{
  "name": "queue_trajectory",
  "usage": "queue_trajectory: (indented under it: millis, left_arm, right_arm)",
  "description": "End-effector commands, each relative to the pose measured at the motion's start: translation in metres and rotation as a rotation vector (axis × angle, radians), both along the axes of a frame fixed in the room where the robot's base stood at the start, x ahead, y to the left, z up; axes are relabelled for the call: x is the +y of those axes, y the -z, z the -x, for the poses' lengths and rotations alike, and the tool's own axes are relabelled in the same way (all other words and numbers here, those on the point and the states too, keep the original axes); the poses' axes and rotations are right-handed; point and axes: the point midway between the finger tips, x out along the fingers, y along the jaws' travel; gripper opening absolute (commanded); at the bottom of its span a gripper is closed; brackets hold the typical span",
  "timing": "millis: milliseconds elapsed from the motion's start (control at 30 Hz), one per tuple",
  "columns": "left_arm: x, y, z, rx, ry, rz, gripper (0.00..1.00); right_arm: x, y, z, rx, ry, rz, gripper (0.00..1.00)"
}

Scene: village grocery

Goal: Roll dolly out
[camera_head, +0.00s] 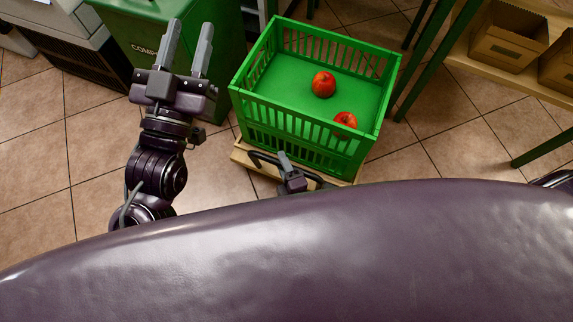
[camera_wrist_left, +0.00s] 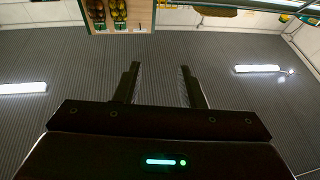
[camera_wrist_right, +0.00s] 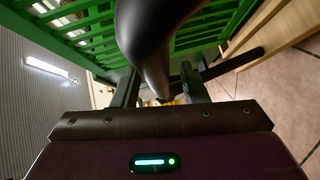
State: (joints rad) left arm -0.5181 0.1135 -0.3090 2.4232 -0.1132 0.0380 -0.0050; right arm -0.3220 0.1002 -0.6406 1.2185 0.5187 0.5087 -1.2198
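The dolly is a low wooden platform (camera_head: 241,157) under a green slatted crate (camera_head: 262,112), with a dark curved handle (camera_head: 262,158) on its near side. My right gripper (camera_head: 286,163) is at this handle. In the right wrist view the dark handle (camera_wrist_right: 152,45) passes close in front of the camera, between the spread fingers (camera_wrist_right: 160,82). The fingers are as wide apart as those of my left gripper; contact with the handle cannot be told. My left gripper (camera_head: 187,40) is open, empty and raised left of the crate; the left wrist view also shows its parted fingers (camera_wrist_left: 160,80).
A green compost bin (camera_head: 150,35) stands close on the left. A green-legged shelf (camera_head: 470,55) with cardboard boxes (camera_head: 508,38) stands on the right. Tiled floor (camera_head: 60,150) is clear at the left front.

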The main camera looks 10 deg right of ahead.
Motion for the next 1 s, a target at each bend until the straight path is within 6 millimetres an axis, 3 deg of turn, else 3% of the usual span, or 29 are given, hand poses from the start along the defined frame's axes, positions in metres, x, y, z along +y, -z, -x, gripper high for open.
queue_trajectory:
  millis: [167, 300, 600, 800, 1000]
  left_arm:
    - [-0.004, 0.027, -0.003, 0.124, 0.005, -0.049, 0.36]
    - [-0.007, 0.06, -0.004, 0.266, 0.01, -0.108, 0.36]
    - [-0.007, 0.124, 0.008, 0.536, 0.024, -0.217, 0.36]
    - [-0.007, 0.144, 0.014, 0.62, 0.03, -0.253, 0.36]
    - [-0.006, 0.148, 0.016, 0.635, 0.03, -0.259, 0.36]
  right_arm:
    - [-0.002, -0.002, 0.013, 0.003, -0.001, 0.0, 0.4]
    - [-0.006, -0.005, 0.029, 0.003, -0.002, 0.001, 0.4]
    - [-0.012, -0.009, 0.062, 0.002, 0.0, 0.0, 0.4]
    - [-0.015, -0.01, 0.073, 0.001, 0.0, 0.0, 0.4]
    - [-0.015, -0.01, 0.075, 0.001, 0.0, 0.0, 0.4]
